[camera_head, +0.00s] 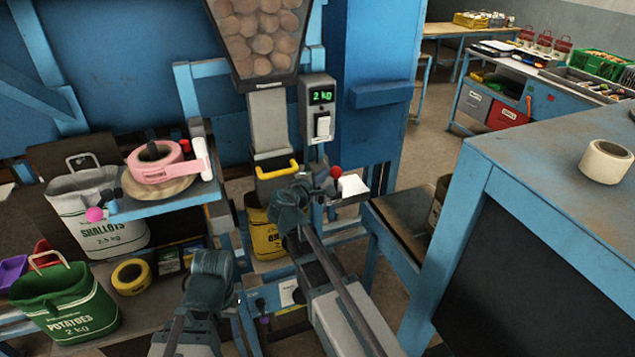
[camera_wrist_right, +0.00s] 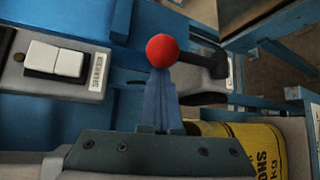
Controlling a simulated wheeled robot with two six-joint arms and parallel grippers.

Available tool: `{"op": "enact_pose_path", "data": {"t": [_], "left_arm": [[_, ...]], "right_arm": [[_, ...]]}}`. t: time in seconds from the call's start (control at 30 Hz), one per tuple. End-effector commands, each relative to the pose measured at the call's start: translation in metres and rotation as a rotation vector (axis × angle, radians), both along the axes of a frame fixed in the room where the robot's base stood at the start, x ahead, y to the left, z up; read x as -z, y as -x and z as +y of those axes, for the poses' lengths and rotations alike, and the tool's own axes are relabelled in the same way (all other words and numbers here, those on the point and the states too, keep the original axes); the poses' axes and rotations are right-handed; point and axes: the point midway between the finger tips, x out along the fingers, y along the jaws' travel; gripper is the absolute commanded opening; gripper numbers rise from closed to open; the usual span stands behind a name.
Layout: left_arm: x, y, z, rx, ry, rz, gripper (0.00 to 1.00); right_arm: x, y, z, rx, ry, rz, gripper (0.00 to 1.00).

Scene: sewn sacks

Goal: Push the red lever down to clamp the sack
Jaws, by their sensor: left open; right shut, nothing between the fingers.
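The red lever's ball knob (camera_head: 335,171) is below the scale box, right of the filling spout. My right gripper (camera_head: 322,186) is shut and empty, right beside the knob. In the right wrist view the knob (camera_wrist_right: 162,50) sits just past the closed fingertips (camera_wrist_right: 160,75); I cannot tell whether they touch. The yellow sack (camera_head: 266,240) hangs below the spout's yellow-edged mouth (camera_head: 278,171), partly covered by my right arm. It also shows in the right wrist view (camera_wrist_right: 245,135). My left gripper (camera_head: 212,262) is open, low and left of the sack.
The scale box (camera_head: 318,108) reads 2 kg and has a white switch. A blue shelf (camera_head: 165,207) with pink tape (camera_head: 155,160) stands left. Shallots (camera_head: 95,215) and potatoes (camera_head: 65,300) sacks stand at left. A blue-framed bench (camera_head: 530,200) blocks the right.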

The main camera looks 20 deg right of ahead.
Motion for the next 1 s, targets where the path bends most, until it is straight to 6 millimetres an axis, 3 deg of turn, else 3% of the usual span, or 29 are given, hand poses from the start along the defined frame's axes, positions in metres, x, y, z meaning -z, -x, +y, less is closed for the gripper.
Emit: {"op": "enact_pose_path", "data": {"t": [1.0], "left_arm": [[0.015, 0.000, 0.000, 0.000, 0.000, 0.000, 0.50]], "right_arm": [[0.002, 0.003, -0.005, 0.002, -0.001, -0.087, 0.00]]}}
